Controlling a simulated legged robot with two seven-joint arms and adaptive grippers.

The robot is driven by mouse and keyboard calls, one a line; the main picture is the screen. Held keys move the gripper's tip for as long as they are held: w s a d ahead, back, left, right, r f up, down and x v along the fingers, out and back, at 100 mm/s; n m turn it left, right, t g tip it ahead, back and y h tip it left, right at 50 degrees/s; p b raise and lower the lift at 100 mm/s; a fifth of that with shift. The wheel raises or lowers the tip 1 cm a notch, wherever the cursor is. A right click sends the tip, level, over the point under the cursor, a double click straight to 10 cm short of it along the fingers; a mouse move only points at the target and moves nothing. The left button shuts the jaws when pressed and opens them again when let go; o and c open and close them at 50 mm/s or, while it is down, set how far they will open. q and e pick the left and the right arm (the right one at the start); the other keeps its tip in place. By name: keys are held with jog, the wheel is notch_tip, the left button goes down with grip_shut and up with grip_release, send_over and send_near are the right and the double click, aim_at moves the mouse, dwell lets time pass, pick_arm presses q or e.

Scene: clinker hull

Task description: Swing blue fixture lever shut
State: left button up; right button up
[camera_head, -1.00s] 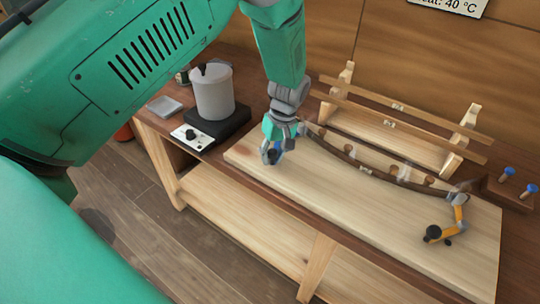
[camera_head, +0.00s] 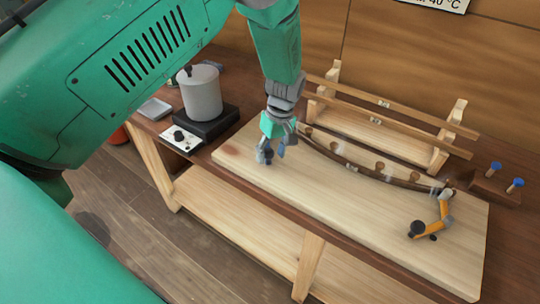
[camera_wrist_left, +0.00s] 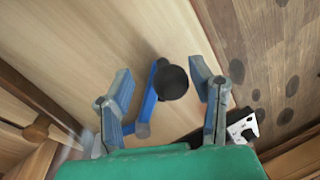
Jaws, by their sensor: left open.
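The blue fixture lever (camera_wrist_left: 150,96) shows in the left wrist view as a blue bar with a round black knob (camera_wrist_left: 172,82) at its end. My left gripper (camera_wrist_left: 163,76) is open, with one finger on each side of the lever and knob. Gaps show between the knob and both fingers; I cannot tell the depth. In the head view my left gripper (camera_head: 271,152) is low over the left end of the pale board (camera_head: 350,215) and largely hides the blue lever. My right gripper is not in view.
A curved dark strip (camera_head: 365,172) runs along the board to a yellow lever (camera_head: 442,212) at the right. A grey pot (camera_head: 201,95) on a black heater stands left. A wooden rack (camera_head: 390,125) stands behind. The board's front is clear.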

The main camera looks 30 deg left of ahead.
pick_arm(q)
jog(key=shift+s+f, duration=0.1)
jog(key=shift+s, duration=0.05)
notch_tip(320, 180, up, 12)
jog(key=w+d, duration=0.1)
jog(key=w, duration=0.1)
jog(key=shift+f, duration=0.15)
jog(key=shift+w, duration=0.1)
dwell(0.5)
